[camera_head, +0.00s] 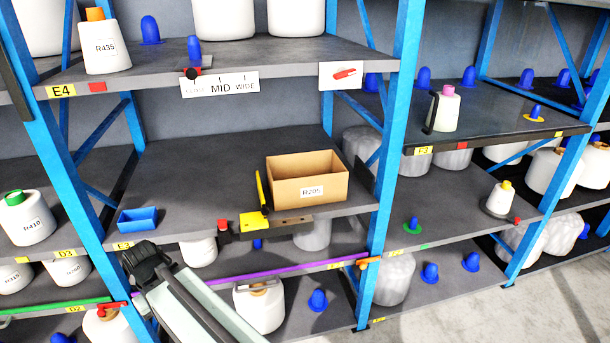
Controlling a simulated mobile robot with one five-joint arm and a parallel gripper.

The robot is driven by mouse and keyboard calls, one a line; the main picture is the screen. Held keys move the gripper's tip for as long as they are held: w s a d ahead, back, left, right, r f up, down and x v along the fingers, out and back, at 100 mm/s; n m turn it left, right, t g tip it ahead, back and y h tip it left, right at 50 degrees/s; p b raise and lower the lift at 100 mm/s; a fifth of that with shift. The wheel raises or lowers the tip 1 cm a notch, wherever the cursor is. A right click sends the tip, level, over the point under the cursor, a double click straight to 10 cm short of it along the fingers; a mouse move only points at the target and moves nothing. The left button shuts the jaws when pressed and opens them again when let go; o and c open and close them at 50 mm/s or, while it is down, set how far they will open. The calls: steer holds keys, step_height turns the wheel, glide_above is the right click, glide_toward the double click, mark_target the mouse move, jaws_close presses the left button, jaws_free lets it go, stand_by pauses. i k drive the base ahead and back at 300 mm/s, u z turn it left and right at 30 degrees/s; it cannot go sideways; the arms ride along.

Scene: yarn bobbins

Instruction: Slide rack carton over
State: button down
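An open brown carton (285,191) with a white label reading R205 stands upright on the middle shelf (200,165), towards its right end and close to the front edge. No contents show inside it. A yellow upright lever (261,190) stands just left of the carton, above a yellow block (258,222) on the shelf's front edge. My gripper (148,262) seems to be the black end of my arm at lower left, in front of the shelf edge. It is well left of and below the carton, apart from it. Its fingers cannot be made out.
A small blue bin (138,219) sits at the shelf's left front. The shelf between bin and carton is bare. Blue uprights (385,150) bound the bay. A red-topped knob (223,229) sits on the front edge. White bobbins (260,305) and blue cones (318,300) stand below.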

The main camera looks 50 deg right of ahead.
mark_target(300, 180)
steer(key=z, duration=0.2)
steer(key=i, duration=1)
steer(key=u, duration=0.1)
